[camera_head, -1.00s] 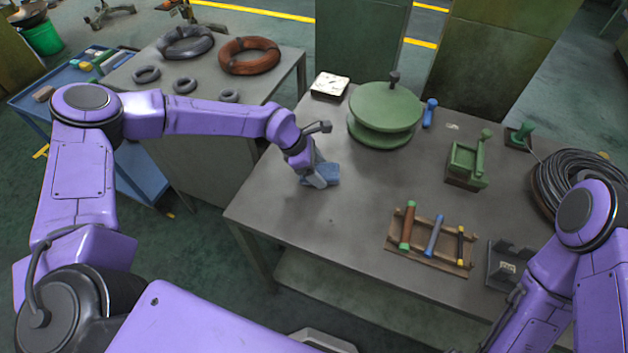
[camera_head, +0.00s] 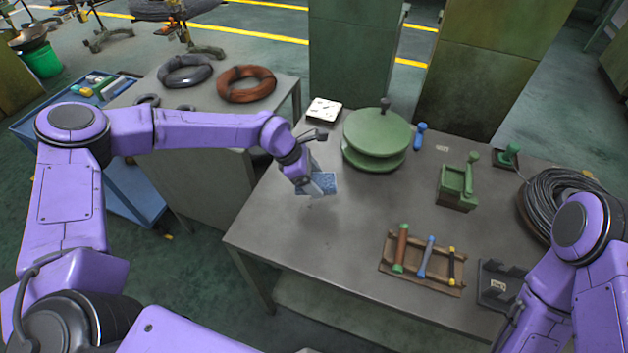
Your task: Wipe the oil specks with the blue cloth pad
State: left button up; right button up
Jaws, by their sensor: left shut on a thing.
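The blue cloth pad (camera_head: 323,183) is in the jaws of my left gripper (camera_head: 307,182), over the left part of the grey table (camera_head: 290,235). The gripper is shut on the pad. A faint dark patch shows on the table just below the pad; I cannot tell if it is shadow or oil. The pad looks slightly above the surface, and table under it is hidden. No oil speck is clearly made out. My right arm comes in at the lower right; its gripper is not in view.
A green two-disc stand (camera_head: 376,138) and a white-faced box (camera_head: 324,110) stand behind the pad. A wooden rack (camera_head: 423,266) with several rods lies to the right. A green vise-like block (camera_head: 457,188) and a wire coil (camera_head: 555,190) are farther right. The table's front left is clear.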

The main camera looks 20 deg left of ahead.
pick_arm(q)
jog(key=shift+f, duration=0.1)
jog(key=shift+r+p, duration=0.8)
jog(key=shift+r, duration=0.8)
jog(key=shift+f, duration=0.15)
